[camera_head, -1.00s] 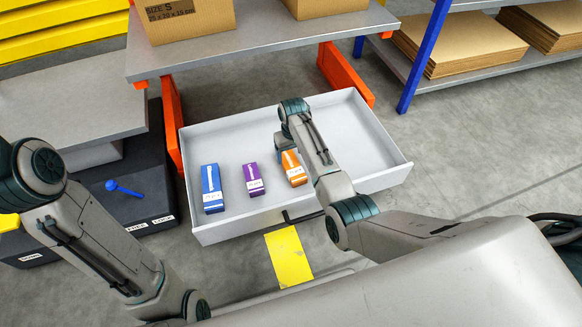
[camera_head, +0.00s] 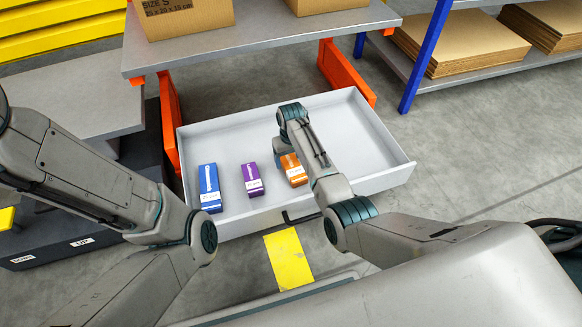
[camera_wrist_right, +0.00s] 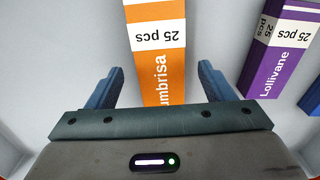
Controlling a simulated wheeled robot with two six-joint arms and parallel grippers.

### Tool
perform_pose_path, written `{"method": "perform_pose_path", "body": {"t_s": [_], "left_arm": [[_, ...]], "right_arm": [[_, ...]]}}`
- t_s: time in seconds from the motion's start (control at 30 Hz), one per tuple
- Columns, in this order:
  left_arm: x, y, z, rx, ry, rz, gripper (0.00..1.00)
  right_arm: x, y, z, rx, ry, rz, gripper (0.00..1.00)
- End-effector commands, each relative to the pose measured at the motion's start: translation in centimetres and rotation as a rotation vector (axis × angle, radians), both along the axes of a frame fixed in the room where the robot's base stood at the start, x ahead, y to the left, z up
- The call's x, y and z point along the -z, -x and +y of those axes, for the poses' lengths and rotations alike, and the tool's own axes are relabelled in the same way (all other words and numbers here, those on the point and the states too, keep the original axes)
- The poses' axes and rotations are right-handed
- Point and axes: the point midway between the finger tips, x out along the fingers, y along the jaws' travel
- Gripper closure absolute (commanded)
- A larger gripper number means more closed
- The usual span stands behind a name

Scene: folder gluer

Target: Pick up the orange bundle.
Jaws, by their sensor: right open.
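The orange bundle (camera_head: 293,170) lies in the open grey drawer (camera_head: 376,180), partly hidden by my right arm in the head view. In the right wrist view the orange bundle (camera_wrist_right: 160,60), with a white "25 pcs" band, reaches down between the two blue fingers. My right gripper (camera_wrist_right: 161,70) is open, with a finger on each side of the bundle and gaps showing between. Whether the fingers are level with the bundle cannot be told. My left arm crosses the left of the head view; its gripper is out of view.
A purple bundle (camera_head: 252,180) and a blue bundle (camera_head: 209,188) lie left of the orange one in the drawer. The purple one (camera_wrist_right: 272,60) also shows in the wrist view. A grey shelf (camera_head: 270,40) with boxes overhangs behind. The drawer's right part is empty.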

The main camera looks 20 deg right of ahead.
Motion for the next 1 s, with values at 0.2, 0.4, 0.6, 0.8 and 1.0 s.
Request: {"method": "perform_pose_path", "body": {"t_s": [0.2,0.4,0.6,0.8,1.0], "left_arm": [[0.5,0.8,0.1,0.025,0.007,-0.026,0.64],[0.7,0.6,0.0,0.027,0.004,-0.015,0.64],[0.6,0.6,0.0,0.027,0.004,-0.015,0.64],[0.6,0.6,0.1,0.027,0.004,-0.015,0.64],[0.6,0.6,0.1,0.027,0.005,-0.015,0.64]], "right_arm": [[2.2,-0.1,0.1,0.000,0.000,0.000,0.25],[2.7,-0.1,0.0,0.000,0.000,0.000,0.25],[2.6,-0.1,0.0,0.000,0.000,0.000,0.28],[2.6,-0.1,0.0,0.000,0.000,0.000,0.68],[2.6,-0.1,0.0,0.000,0.000,-0.001,0.76]]}}
